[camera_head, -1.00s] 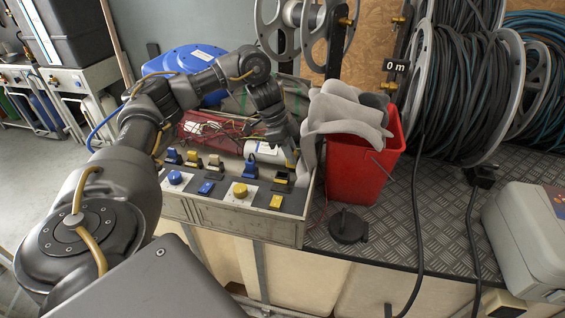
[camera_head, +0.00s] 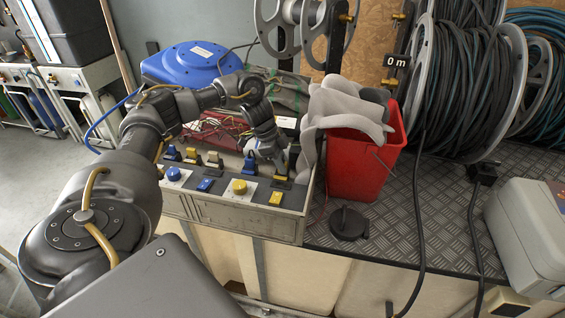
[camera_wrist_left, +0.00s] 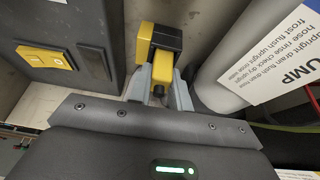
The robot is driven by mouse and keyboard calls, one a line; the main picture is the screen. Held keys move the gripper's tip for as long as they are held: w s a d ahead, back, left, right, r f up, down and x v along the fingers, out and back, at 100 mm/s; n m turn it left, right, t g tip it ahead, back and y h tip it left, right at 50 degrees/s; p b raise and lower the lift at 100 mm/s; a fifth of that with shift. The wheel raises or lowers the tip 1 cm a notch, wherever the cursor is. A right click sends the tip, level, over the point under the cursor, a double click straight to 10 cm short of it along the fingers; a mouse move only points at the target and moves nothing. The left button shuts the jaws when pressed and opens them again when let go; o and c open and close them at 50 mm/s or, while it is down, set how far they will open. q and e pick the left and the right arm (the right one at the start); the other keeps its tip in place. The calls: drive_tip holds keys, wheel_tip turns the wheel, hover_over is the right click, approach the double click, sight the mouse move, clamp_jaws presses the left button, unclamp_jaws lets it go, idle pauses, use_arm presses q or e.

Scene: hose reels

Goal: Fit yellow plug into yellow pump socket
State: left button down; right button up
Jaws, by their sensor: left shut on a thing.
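My left gripper (camera_head: 280,168) is low over the right end of the grey control panel (camera_head: 235,225). In the left wrist view its fingers (camera_wrist_left: 161,88) are shut on a yellow plug (camera_wrist_left: 160,70). Directly beyond the plug is a black and yellow piece (camera_wrist_left: 168,38); I cannot tell whether it is part of the plug or the socket, or whether they touch. In the head view a yellow-marked socket (camera_head: 280,179) on the panel is partly hidden by the gripper. My right gripper is not in view.
Beside the plug is a white cylinder with a PUMP label (camera_wrist_left: 285,55). A red bucket (camera_head: 365,165) with grey gloves stands close right of the gripper.

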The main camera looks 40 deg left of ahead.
use_arm(q)
drive_tip(key=c, duration=1.3)
unclamp_jaws()
drive_tip(key=shift+f, duration=0.1)
drive_tip(key=p+v, duration=0.3)
drive_tip(key=v, duration=0.9)
drive_tip(key=shift+p, duration=0.3)
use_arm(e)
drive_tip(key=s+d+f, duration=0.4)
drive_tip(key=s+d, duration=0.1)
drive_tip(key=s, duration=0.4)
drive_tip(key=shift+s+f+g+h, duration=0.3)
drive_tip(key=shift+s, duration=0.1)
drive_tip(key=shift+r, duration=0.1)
